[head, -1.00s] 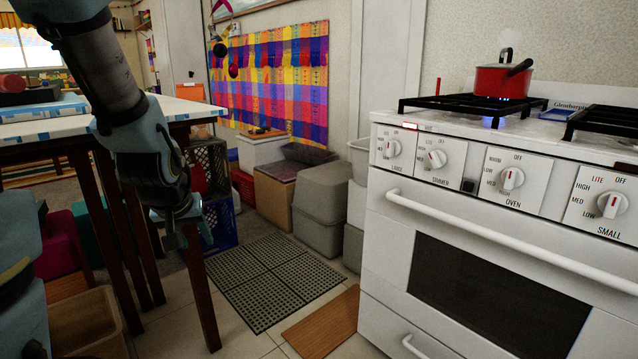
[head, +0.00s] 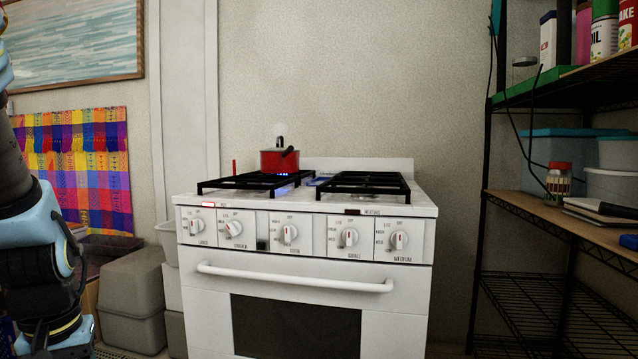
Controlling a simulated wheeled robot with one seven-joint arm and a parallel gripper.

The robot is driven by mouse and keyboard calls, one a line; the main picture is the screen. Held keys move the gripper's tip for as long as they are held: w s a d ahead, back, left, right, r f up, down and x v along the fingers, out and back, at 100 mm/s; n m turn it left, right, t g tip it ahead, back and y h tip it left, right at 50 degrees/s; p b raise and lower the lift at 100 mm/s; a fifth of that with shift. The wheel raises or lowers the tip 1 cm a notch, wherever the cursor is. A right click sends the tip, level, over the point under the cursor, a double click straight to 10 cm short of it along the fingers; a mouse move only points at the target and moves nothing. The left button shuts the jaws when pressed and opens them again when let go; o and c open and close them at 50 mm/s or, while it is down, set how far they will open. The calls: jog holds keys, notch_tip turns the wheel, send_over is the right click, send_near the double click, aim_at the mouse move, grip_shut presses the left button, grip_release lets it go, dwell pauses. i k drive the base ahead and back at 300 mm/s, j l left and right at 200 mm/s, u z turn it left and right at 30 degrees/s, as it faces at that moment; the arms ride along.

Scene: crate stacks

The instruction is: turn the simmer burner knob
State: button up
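The simmer knob (head: 234,229) is the second from the left on the white stove's front panel. It is a round white knob, and its grip looks slanted, while the other knobs' grips look nearer upright. The white stove (head: 313,249) stands ahead, near the middle of the head view. My arm shows only along the left edge, well to the left of the stove and apart from the knob. I cannot make out my gripper's fingers in this view.
A red pot (head: 279,161) sits on the left grate over a blue flame. An oven handle (head: 295,278) sticks out below the knobs. Grey bins (head: 132,308) stand left of the stove, and a black wire shelf (head: 560,212) stands at the right.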

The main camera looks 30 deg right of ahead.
aim_at(234, 227)
jog(key=l+z, duration=0.2)
jog(key=z, duration=0.45)
jog(key=i+u, duration=0.1)
jog(key=u, duration=0.3)
jog(key=i+u, duration=0.15)
jog(key=u, duration=0.25)
jog(key=i+l+u, duration=0.1)
jog(key=u, duration=0.3)
jog(key=i+l+u, duration=0.1)
jog(key=u, duration=0.3)
jog(key=k+u, duration=0.1)
jog(key=u, duration=0.15)
jog(key=k+l+u, duration=0.1)
jog(key=u, duration=0.2)
